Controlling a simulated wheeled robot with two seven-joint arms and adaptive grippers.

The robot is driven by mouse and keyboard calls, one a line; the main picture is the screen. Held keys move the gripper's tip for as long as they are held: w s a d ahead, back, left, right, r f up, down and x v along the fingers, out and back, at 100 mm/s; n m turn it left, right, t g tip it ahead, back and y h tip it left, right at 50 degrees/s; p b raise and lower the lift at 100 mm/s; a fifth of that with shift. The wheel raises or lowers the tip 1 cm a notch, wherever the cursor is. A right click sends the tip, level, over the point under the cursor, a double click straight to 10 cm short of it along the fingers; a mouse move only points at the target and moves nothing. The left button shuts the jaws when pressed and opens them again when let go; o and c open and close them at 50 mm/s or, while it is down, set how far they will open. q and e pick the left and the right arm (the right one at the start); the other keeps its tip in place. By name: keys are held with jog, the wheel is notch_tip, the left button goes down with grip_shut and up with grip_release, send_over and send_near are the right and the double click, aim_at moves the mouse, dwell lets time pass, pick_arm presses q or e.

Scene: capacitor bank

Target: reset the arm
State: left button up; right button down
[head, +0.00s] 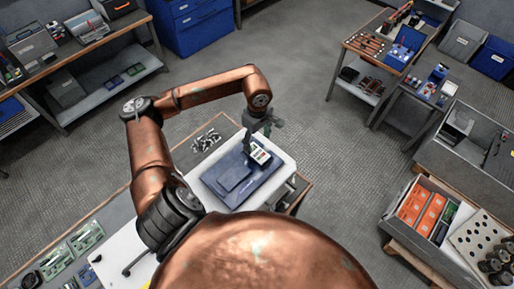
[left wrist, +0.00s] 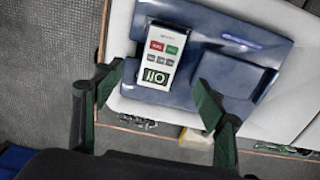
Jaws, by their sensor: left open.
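My left arm (head: 150,150) is bent, reaching up and then over to the right, with the left gripper (head: 262,132) pointing down above the blue tray (head: 222,190). The left gripper is open and empty; in the left wrist view its two green fingertips (left wrist: 158,92) stand apart. A white handheld device (left wrist: 160,55) with red, green and grey buttons and a small dark green display lies on the blue tray (left wrist: 205,28), between and beyond the fingertips. I cannot tell the gap between fingers and device. My right gripper is not in view.
The blue tray sits on a white tabletop (head: 277,187). Left are a bench with boxes (head: 85,55) and green boards (head: 85,238). A blue cabinet (head: 195,22) stands at the back. Right are benches and a crate with orange packs (head: 415,205). The middle floor is clear.

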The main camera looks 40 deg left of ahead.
aim_at(257, 153)
pick_arm(q)
notch_tip(257, 153, up, 4)
dwell(0.5)
notch_tip(257, 153, down, 12)
jog(key=shift+r, duration=0.15)
jog(key=shift+r+p, duration=0.1)
jog(key=shift+p, duration=0.2)
dwell(0.4)
